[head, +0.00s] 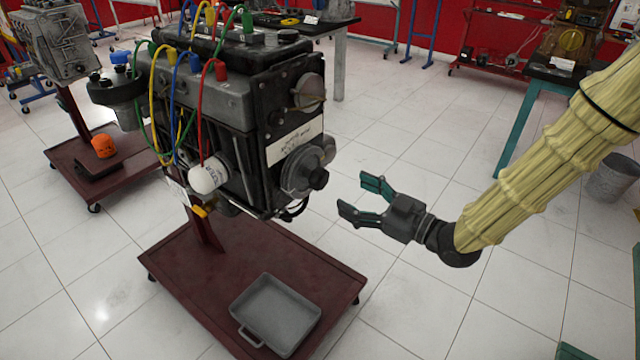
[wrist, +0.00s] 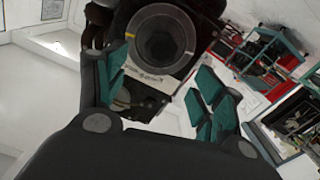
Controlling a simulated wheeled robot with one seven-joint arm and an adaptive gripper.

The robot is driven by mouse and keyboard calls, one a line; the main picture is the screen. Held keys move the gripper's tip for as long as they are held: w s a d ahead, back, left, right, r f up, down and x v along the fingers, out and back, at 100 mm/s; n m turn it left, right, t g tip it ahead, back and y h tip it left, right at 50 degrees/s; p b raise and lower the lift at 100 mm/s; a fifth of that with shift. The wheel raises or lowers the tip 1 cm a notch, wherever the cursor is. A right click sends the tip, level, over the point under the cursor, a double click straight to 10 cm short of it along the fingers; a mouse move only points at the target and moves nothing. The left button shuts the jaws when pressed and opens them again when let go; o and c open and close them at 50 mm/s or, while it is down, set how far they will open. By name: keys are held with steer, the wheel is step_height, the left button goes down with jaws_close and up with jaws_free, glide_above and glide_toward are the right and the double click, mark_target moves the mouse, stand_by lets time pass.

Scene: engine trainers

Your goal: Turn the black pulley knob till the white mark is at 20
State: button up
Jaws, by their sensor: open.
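The black pulley knob (head: 318,178) sticks out from the grey round pulley (head: 300,172) on the right face of the engine (head: 245,110). In the wrist view the round knob (wrist: 160,42) shows at top centre inside a grey ring.
The engine stands on a dark red wheeled base (head: 215,285) with a grey tray (head: 276,314) on it. Coloured cables loop over the engine's left side. A white cylinder (head: 208,176) sticks out below them.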

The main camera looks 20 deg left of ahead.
mark_target(324, 180)
steer(key=x, duration=1)
steer(key=shift+w+a+p, duration=0.1)
steer(key=shift+a+p, duration=0.2)
steer(key=c, duration=1)
steer(key=shift+m, duration=0.3)
